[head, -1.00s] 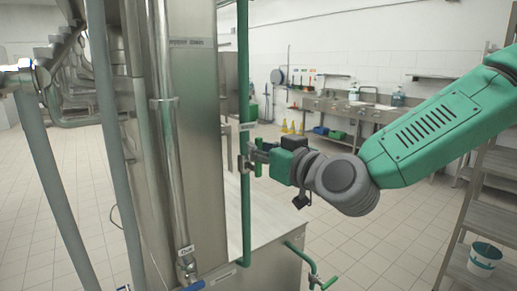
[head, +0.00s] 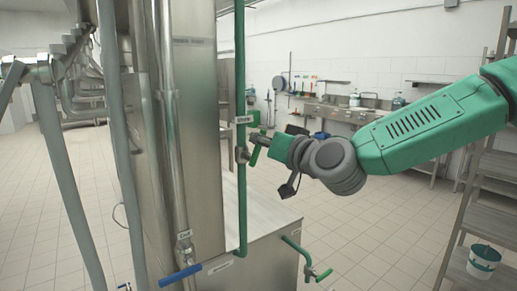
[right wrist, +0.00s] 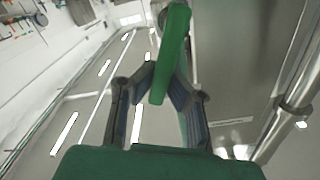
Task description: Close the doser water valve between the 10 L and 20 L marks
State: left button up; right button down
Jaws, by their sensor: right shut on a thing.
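A green water pipe (head: 241,205) runs upright beside the steel column, with a metal valve body (head: 241,155) on it below a small label (head: 243,120). The valve's green handle (head: 255,155) slants down and to the right there. My right gripper (head: 263,139) is at the handle, right of the pipe. In the right wrist view the handle (right wrist: 172,55) stands tilted between the two dark fingers (right wrist: 160,93), which are shut on it. Part of the handle is hidden by the gripper. The label is too small to read, and no litre marks can be made out. My left gripper is not in view.
A blue lever (head: 180,276) sits low left of the pipe. A metal rack with a white bucket (head: 484,262) stands at the right. The tiled floor between is clear.

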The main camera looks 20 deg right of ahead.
jog(key=shift+w+d+f+m+b, duration=0.15)
jog(key=shift+d+f+m+b, duration=0.5)
jog(key=shift+m+b, duration=1.2)
jog(key=shift+w+d+f+m+b, duration=0.25)
jog(key=shift+f+m+b, duration=0.85)
jog(key=shift+m, duration=1.4)
jog(key=shift+w+d+f+m+b, duration=0.1)
jog(key=shift+d+f+m+b, duration=0.45)
jog(key=shift+m+b, duration=1.35)
jog(key=shift+a+f+m, duration=0.15)
jog(key=shift+f+m, duration=0.05)
jog(key=shift+m, duration=0.25)
jog(key=c, duration=1.6)
grip_release()
jog(key=shift+o, duration=0.3)
jog(key=shift+d+r, duration=0.1)
jog(key=shift+d, duration=0.1)
jog(key=shift+d, duration=0.15)
jog(key=v, duration=1.2)
